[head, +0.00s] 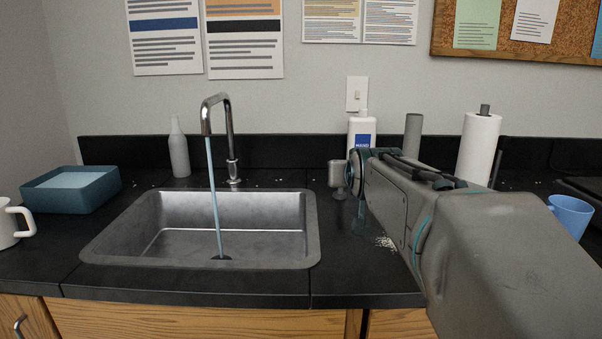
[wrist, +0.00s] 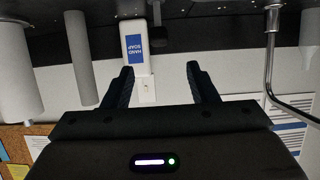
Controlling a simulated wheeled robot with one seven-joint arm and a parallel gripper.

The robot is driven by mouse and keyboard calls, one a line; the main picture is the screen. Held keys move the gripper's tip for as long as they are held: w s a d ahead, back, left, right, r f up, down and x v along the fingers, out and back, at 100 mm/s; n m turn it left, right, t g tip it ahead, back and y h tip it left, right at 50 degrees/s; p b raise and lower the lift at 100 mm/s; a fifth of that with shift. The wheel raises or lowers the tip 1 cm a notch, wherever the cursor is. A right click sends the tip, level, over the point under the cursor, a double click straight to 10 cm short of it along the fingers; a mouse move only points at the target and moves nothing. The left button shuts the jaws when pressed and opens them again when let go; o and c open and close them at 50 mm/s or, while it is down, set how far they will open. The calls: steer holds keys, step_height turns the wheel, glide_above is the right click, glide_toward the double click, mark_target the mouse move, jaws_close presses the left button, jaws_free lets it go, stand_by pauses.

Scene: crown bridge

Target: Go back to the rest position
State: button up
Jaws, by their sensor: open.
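My gripper (wrist: 160,68) is open in the wrist view, with its two dark fingers apart and nothing held between them. The white hand soap bottle (wrist: 135,45) shows beyond the fingers, upside down in that view. In the head view my arm reaches in from the lower right over the counter, and its far end is in front of the soap bottle (head: 362,130). The fingers are not clear there.
Water runs from the tap (head: 231,135) into the sink (head: 313,220). A grey bottle (head: 179,150), blue tray (head: 55,196) and white mug (head: 8,226) are left. A paper towel roll (head: 478,145) and blue cup (head: 572,214) are right. White grains (head: 386,242) lie near the arm.

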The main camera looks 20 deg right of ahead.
steer(key=shift+s, duration=0.1)
steer(key=s+a+f+n+g+y+p, duration=0.1)
steer(key=s+a+g+p, duration=0.4)
steer(key=s+p, duration=0.6)
steer(key=s+a+f+n+g+y+p, duration=0.1)
steer(key=s+a+g+p, duration=0.4)
steer(key=s+p, duration=0.5)
steer(key=shift+s+a+n+y+p, duration=0.4)
steer(key=shift+s+a+y, duration=0.4)
steer(key=shift+s+a, duration=0.3)
steer(key=shift+c, duration=0.3)
steer(key=c, duration=0.3)
steer(key=shift+d, duration=0.15)
